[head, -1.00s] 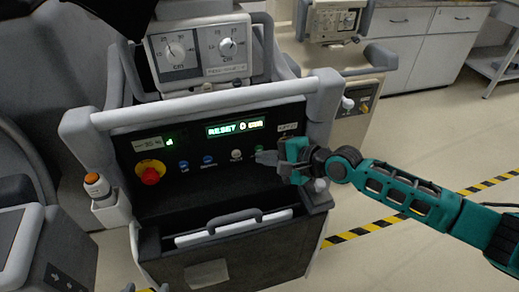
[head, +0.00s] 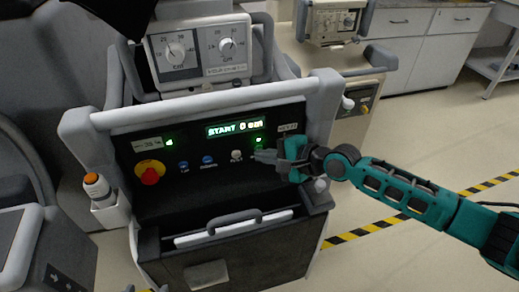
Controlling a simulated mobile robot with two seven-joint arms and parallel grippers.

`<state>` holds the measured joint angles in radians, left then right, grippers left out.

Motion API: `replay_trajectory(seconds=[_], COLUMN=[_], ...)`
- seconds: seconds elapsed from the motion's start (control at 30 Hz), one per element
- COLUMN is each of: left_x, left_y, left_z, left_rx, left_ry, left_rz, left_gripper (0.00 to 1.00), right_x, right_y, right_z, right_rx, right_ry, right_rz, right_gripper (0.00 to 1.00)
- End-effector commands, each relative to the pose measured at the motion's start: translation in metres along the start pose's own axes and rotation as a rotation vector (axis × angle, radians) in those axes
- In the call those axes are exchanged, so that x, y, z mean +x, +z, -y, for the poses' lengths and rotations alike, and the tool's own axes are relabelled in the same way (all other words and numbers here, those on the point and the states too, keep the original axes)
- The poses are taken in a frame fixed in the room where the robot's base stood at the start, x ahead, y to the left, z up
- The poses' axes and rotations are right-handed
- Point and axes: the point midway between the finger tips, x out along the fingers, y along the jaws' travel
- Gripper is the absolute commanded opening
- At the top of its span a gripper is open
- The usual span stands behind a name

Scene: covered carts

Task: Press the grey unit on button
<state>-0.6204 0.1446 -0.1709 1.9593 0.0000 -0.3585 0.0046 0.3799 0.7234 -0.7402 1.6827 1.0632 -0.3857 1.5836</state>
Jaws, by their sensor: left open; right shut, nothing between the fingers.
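The grey unit (head: 222,113) stands in front of me with a sloped black control panel. Its lit display (head: 234,128) reads "START" and a zero value. My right gripper (head: 264,156) is shut and empty. Its fingertips are at the panel, just below the green light, and cover what lies behind them. I cannot tell whether they touch. My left gripper is not in view.
A red knob on a yellow disc (head: 150,174) is at the panel's left. A white handle bar (head: 200,105) crosses above the panel, and a drawer with a dark handle (head: 235,220) is below. An orange-topped post (head: 95,185) stands left. Open floor lies right.

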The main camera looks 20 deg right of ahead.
Motion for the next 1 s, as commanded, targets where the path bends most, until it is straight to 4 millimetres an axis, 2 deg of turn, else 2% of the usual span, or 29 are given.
replay_trajectory(seconds=[0.3,0.67,1.0], left_x=[-0.010,-0.011,-0.028], left_y=[-0.015,-0.016,-0.042], left_z=[0.000,0.000,0.001], left_rx=[0.000,0.000,0.000], left_ry=[0.000,0.000,0.000], left_rz=[0.000,-0.001,-0.003], left_gripper=[0.68,0.68,0.68], right_x=[-0.011,-0.012,-0.035], right_y=[0.008,0.009,0.025], right_z=[-0.005,-0.008,-0.022], right_rx=[0.000,0.000,0.001], right_ry=[0.001,0.000,0.003], right_rz=[-0.001,0.000,0.001], right_gripper=[0.00,0.00,0.00])
